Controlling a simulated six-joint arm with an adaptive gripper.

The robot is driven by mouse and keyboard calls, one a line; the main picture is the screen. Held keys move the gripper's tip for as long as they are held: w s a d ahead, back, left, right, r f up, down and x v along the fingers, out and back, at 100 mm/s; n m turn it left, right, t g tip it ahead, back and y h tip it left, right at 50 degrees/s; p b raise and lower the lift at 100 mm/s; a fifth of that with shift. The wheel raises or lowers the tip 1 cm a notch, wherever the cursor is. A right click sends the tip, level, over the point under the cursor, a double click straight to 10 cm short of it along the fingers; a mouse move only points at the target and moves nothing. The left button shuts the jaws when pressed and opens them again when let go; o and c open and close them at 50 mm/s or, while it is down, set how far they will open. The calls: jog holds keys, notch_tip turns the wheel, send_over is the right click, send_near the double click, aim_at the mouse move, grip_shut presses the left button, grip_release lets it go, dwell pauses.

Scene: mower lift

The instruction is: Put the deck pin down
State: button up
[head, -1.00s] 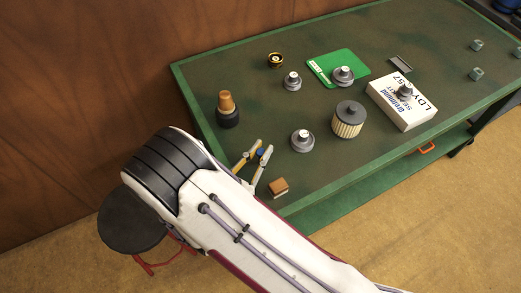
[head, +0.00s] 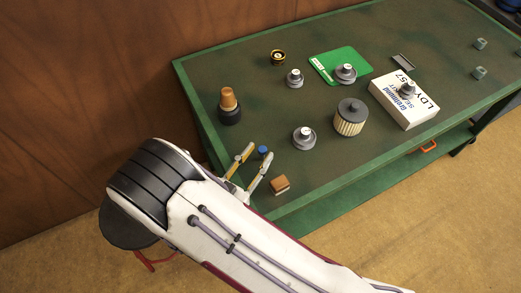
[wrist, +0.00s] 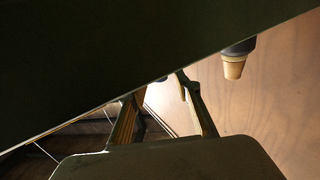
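A small blue-topped piece (head: 262,152), which I take to be the deck pin, is on the green table (head: 330,190) near its front left corner. My gripper (head: 262,149) is open around it, one finger on each side, with a visible gap to both fingers. In the wrist view my gripper (wrist: 161,82) shows its two fingers spread apart. A tiny dark bit (wrist: 162,78) lies between them at the table's edge line; I cannot tell if it is the pin. The pin's lower part is hidden or too small to make out.
A brown block (head: 280,184) lies just right of my gripper. A dark bottle with an orange top (head: 229,107) stands behind left. A grey round part (head: 304,138) and a ribbed filter (head: 350,117) stand to the right. A white box (head: 405,100) is farther right.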

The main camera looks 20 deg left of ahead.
jog(key=shift+v, duration=2.45)
jog(key=shift+f, duration=0.15)
jog(key=shift+o, duration=0.4)
